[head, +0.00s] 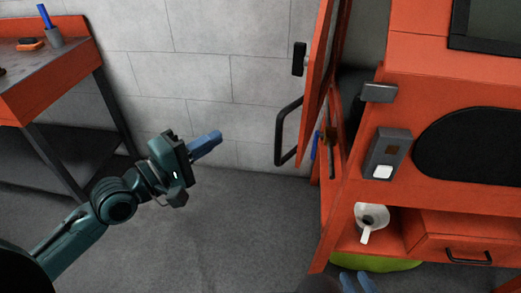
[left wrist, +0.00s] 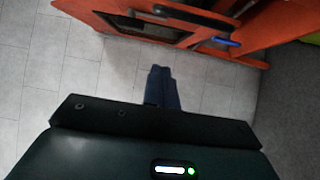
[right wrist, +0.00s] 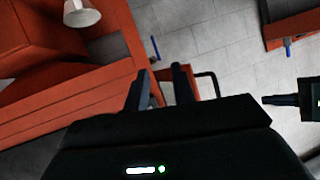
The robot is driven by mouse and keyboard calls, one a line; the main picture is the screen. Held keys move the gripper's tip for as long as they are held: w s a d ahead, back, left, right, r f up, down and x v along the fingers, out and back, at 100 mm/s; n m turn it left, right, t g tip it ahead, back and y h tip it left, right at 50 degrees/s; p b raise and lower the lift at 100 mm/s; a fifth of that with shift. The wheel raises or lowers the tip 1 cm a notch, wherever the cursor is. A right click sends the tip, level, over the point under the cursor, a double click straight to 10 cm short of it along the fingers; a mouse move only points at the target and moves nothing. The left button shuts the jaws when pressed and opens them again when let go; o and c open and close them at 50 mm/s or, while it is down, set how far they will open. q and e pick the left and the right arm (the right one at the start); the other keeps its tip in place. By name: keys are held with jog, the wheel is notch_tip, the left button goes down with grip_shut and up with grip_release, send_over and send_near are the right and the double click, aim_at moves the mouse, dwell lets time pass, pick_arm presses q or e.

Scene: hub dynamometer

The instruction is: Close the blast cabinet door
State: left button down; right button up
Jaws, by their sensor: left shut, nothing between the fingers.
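The orange blast cabinet (head: 425,90) stands at the right of the head view, with a dark oval opening in its front. Its door (head: 316,75) stands open at the left, seen nearly edge-on, with a black bar handle (head: 280,135). The door also shows at the top of the left wrist view (left wrist: 108,20). My left gripper (head: 218,137) is shut and empty, left of the handle and apart from it. My right gripper (head: 357,281) is low at the bottom edge, in front of the cabinet; its fingers are apart with nothing seen between them in the right wrist view (right wrist: 160,80).
An orange workbench (head: 45,75) with a cup holding a blue item stands at the left. Below the cabinet are a shelf with a white cup (head: 371,216) and a drawer (head: 465,240). The grey floor (head: 240,225) between bench and cabinet is clear.

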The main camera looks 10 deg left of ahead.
pick_arm(q)
jog(key=w+d, duration=0.7)
jog(key=d, duration=0.1)
jog(key=shift+d, duration=0.4)
pick_arm(e)
jog(key=shift+w+a+f, duration=0.1)
jog(key=shift+a+f, duration=0.15)
jog(key=shift+f, duration=0.05)
pick_arm(q)
jog(key=shift+r, duration=0.1)
jog(key=shift+d+p, duration=0.1)
jog(key=shift+p, duration=0.2)
pick_arm(e)
jog(key=shift+r, duration=0.1)
